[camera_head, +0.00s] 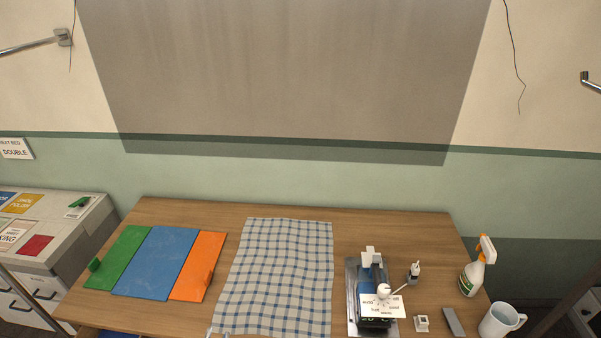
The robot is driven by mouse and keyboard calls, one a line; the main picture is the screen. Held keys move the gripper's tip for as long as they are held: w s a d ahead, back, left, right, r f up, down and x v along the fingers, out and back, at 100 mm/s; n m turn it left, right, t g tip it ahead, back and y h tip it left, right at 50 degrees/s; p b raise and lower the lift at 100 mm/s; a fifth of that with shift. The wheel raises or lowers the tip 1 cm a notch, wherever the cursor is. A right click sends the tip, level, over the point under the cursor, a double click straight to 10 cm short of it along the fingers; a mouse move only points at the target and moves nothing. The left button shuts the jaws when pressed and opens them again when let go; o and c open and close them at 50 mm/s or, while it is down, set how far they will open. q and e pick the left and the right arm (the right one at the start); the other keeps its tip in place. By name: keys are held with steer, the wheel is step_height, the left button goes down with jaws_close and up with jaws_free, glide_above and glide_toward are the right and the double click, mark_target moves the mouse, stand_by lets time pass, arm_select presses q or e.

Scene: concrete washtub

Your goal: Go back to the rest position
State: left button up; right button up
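My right gripper is not in view. The cloth lies spread on the wooden table (345,225), its lower edge near the picture's bottom.
Green (118,256), blue (157,262) and orange (199,264) panels lie at left. A dark device with a dial card (383,306), a spray bottle (477,268), a white mug (500,320) and a grey block (453,321) stand at right. A cabinet (60,230) is beyond the left edge.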

arm_select(q)
steer(key=s+f+g, duration=0.2)
steer(key=f, duration=0.1)
steer(key=s+a+f+n+g, duration=0.1)
steer(key=s+f, duration=0.1)
steer(key=s, duration=0.1)
steer(key=s+f+n+g, duration=0.1)
steer(key=s+f+g, duration=0.1)
steer(key=f, duration=0.1)
steer(key=shift+s+a+f+g, duration=0.2)
steer(key=shift+s+f+g, duration=0.1)
steer(key=shift+s, duration=0.1)
steer(key=s+d+f+g+h, duration=0.1)
steer(key=s+f+g, duration=0.25)
steer(key=s, duration=0.35)
steer(key=s+d+f+g+h, duration=0.1)
steer(key=s+d+f+g, duration=0.2)
steer(key=s, duration=0.4)
step_height(320, 180, down, 18)
steer(key=a+g, duration=0.1)
steer(key=s+f, duration=0.3)
steer(key=f, duration=0.4)
steer(key=s+a+f, duration=0.1)
steer(key=s+f, duration=0.2)
steer(key=f, duration=0.5)
steer(key=shift+s+n+g, duration=0.3)
steer(key=shift+s+g, duration=0.05)
steer(key=shift+s, duration=0.05)
